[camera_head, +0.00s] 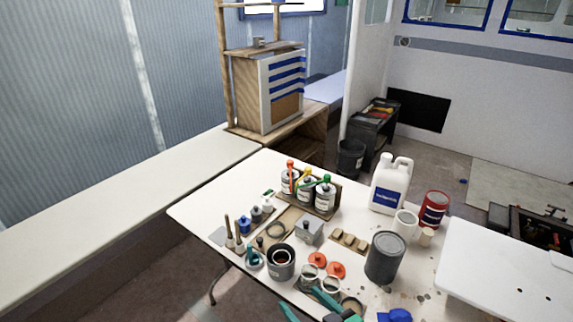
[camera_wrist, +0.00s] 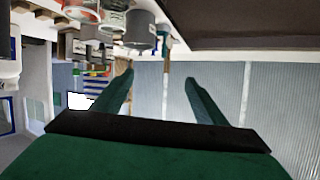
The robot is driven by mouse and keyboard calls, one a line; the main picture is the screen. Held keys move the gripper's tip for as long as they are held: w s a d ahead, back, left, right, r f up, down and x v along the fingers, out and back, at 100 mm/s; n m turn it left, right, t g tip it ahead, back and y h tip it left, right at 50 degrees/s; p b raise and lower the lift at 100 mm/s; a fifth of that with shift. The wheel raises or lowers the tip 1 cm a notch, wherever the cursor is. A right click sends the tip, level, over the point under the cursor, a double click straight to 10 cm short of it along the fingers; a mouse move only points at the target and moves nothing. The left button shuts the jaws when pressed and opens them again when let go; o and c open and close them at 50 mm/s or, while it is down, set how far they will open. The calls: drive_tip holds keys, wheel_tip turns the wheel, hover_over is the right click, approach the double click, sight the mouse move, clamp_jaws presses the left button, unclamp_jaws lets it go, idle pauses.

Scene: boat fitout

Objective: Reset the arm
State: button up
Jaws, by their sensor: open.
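My gripper (camera_wrist: 160,78) shows in the wrist view as two dark green fingers spread apart with nothing between them. The wrist picture is upside down, so the table things hang at its top. In the head view my gripper (camera_head: 300,298) is at the bottom edge, its two green fingers pointing up and left over the near part of the white table (camera_head: 190,208). A dark open can (camera_head: 281,270) and glass jars (camera_head: 308,276) stand just beyond and beside the fingertips. I cannot tell the exact gap to them. The rest of my arm is mostly hidden.
A large grey can (camera_head: 384,260), a white jug (camera_head: 390,186), a red can (camera_head: 433,208) and a rack of bottles (camera_head: 308,190) crowd the table. Orange lids (camera_head: 335,269) lie near the jars. The long white bench (camera_head: 100,205) at left is clear.

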drive_tip(key=s+a+f+m+t+h, duration=0.1)
drive_tip(key=s+a+f+m+h, duration=0.2)
drive_tip(key=s+f+m+h, duration=0.7)
drive_tip(key=s+r+n+t+y, duration=0.1)
drive_tip(key=s+n, duration=0.1)
drive_tip(key=s, duration=0.8)
drive_tip(key=s+a+r+n+t+y, duration=0.1)
drive_tip(key=s+n, duration=0.2)
drive_tip(key=s, duration=0.7)
drive_tip(key=shift+a+r+t+y, duration=0.2)
drive_tip(key=shift+r+t+y, duration=0.1)
drive_tip(key=shift+r+y, duration=0.1)
